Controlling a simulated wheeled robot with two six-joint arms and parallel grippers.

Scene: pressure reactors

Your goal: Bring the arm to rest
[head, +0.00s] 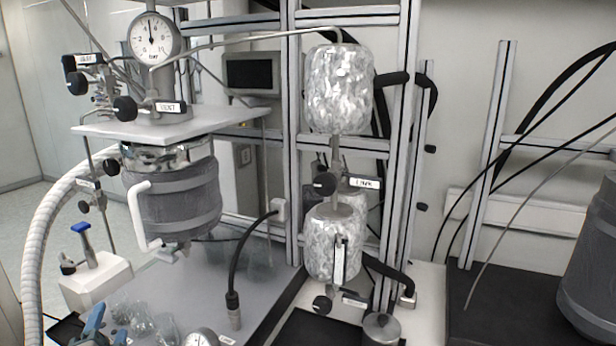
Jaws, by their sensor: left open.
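My left gripper (106,328) appears only in part, low in the lower left corner of the head view. Its bluish fingers are apart and I see nothing between them. It is near several clear crumpled pieces (142,320) on the bench; I cannot tell whether it touches them. The rest of this arm is mostly outside the picture. My right gripper is not in view.
A reactor with a grey jacket (172,200) and a pressure gauge (154,38) stands at left, beside a white hose (40,240). Two foil-wrapped vessels (338,90) hang on a metal frame (292,130). A dark vessel (592,270) stands at the right edge.

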